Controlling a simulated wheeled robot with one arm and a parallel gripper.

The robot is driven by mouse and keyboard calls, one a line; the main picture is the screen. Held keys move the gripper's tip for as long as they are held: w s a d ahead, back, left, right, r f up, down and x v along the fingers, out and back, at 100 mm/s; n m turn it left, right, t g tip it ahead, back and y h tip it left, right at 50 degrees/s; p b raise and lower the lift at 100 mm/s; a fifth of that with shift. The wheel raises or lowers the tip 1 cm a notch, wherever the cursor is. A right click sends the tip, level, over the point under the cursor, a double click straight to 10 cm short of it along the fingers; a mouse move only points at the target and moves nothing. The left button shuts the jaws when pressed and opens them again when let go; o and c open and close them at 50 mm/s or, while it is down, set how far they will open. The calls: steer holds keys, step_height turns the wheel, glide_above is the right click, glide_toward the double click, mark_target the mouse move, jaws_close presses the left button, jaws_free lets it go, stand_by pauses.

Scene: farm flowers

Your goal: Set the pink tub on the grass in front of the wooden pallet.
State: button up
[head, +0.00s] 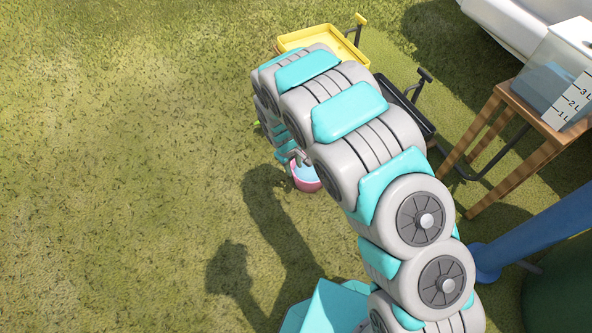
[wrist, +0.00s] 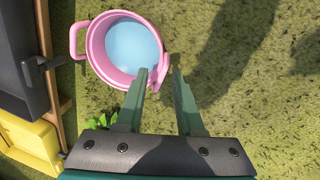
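The pink tub (wrist: 98,55) is upright at the upper left of the wrist view, with a loop handle on each side and pale blue inside. In the head view the tub (head: 306,184) shows partly below my arm, over the grass. My gripper (wrist: 162,78) is open, its two green fingers apart. The tub's near handle is at the gap between the fingertips, close to the left one; I cannot tell whether they touch. In the head view my arm mostly hides the gripper. A brown wooden edge (wrist: 45,30) at the left may be part of the pallet.
A yellow tray (head: 318,38) and a black tray (head: 408,108) with handles stand beyond my arm. A wooden stand (head: 500,165) holds a clear measuring tank (head: 558,70) at the right. Open grass (head: 120,150) fills the left.

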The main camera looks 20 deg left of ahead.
steer(key=shift+r, duration=0.2)
steer(key=s+d+r+m+g+h, duration=0.15)
steer(key=d+r+m, duration=0.55)
steer(key=d+r, duration=1.55)
steer(key=s+d+r+m, duration=0.2)
steer(key=s+d, duration=0.3)
steer(key=s, duration=0.3)
steer(key=s+d+r+m+g+y, duration=0.1)
steer(key=s+d+r+m, duration=0.1)
steer(key=s+d+r, duration=0.3)
steer(key=s+d+r+m+g+y, duration=0.1)
steer(key=s+d, duration=0.4)
steer(key=s, duration=0.8)
step_height(320, 180, up, 3)
steer(key=shift+s+f+m, duration=0.2)
steer(key=shift+m, duration=0.3)
step_height(320, 180, up, 7)
steer(key=p, duration=0.6)
steer(key=shift+f+p, duration=0.2)
steer(key=shift+p, duration=0.1)
